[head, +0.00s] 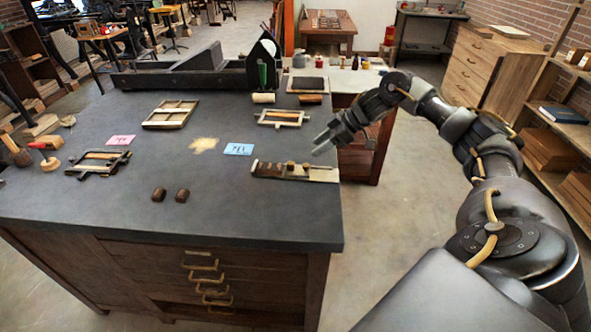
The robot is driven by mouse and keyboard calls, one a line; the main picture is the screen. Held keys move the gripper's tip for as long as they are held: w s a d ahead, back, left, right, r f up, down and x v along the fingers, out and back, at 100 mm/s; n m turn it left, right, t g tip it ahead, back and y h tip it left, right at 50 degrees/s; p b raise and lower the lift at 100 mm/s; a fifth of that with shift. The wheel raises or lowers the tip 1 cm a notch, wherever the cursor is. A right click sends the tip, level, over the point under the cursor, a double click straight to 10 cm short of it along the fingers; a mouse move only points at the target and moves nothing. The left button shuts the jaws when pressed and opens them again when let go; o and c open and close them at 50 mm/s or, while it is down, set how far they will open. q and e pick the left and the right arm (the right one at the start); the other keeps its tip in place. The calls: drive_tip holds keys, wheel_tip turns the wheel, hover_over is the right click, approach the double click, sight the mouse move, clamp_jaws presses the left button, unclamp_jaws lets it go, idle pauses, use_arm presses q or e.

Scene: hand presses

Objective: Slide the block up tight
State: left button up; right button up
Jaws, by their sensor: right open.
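A small wooden hand press (325,175) lies near the right edge of the dark workbench (240,215), with brown blocks in its bed; I cannot tell which block is loose or how tight they sit. My right gripper (318,146) is open and empty, above and just behind the right end of this press, apart from it. My left gripper is not in view.
A blue card (239,149) lies left of the press and a pink card (120,140) farther left. Other frames stand at left (100,162), back left (170,113) and back right (283,118). The bench front is mostly clear.

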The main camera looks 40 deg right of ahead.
sight(293, 163)
drive_tip(key=p+x, duration=0.2)
drive_tip(key=x, duration=0.7)
drive_tip(key=shift+w+a+f, duration=0.15)
drive_tip(key=shift+w+a, duration=0.1)
drive_tip(key=shift+a, duration=0.1)
drive_tip(key=shift+w+a+f+p, duration=0.25)
drive_tip(key=shift+f+p, duration=0.05)
drive_tip(key=shift+f, duration=0.2)
clamp_jaws()
